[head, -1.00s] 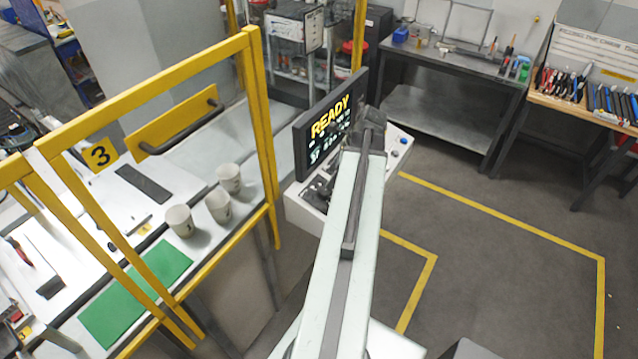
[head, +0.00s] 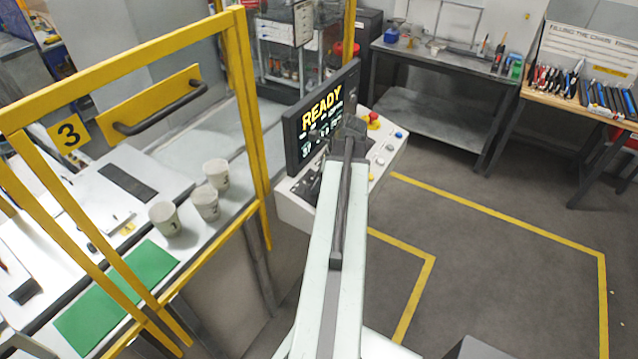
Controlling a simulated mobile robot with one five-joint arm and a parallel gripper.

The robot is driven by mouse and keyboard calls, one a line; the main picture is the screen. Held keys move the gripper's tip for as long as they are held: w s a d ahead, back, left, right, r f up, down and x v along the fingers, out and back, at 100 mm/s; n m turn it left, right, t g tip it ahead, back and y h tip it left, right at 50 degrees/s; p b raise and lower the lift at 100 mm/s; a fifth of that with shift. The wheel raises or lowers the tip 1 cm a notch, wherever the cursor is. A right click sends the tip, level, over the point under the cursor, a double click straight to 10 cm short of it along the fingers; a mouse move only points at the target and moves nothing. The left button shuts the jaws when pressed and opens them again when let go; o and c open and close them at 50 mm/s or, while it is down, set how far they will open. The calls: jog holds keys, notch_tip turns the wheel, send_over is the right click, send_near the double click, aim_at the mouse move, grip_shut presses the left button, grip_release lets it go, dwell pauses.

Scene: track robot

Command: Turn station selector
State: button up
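A control panel (head: 381,167) stands at the centre, with a dark screen (head: 318,112) that reads READY. A red emergency button, a blue button and several pale buttons show on its right part. The selector cannot be made out; part of the panel is behind my arm. My arm reaches up over the middle of the panel, in front of the screen's lower right. My gripper (head: 322,170) is a small dark shape by the panel's left part, mostly hidden by the arm, and its fingers cannot be told apart.
Several cups (head: 165,218) and a green mat (head: 150,265) are on that bench. Tool benches (head: 440,62) stand behind. The floor at right, marked with yellow lines, is clear.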

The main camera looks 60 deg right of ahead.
grip_shut()
jog(key=n, duration=0.4)
jog(key=shift+g+y, duration=0.3)
jog(key=o, duration=0.7)
grip_release()
jog(key=shift+o, duration=0.2)
jog(key=p+v, duration=0.7)
jog(key=shift+r+p, duration=0.3)
jog(key=shift+r, duration=0.1)
jog(key=shift+s, duration=0.1)
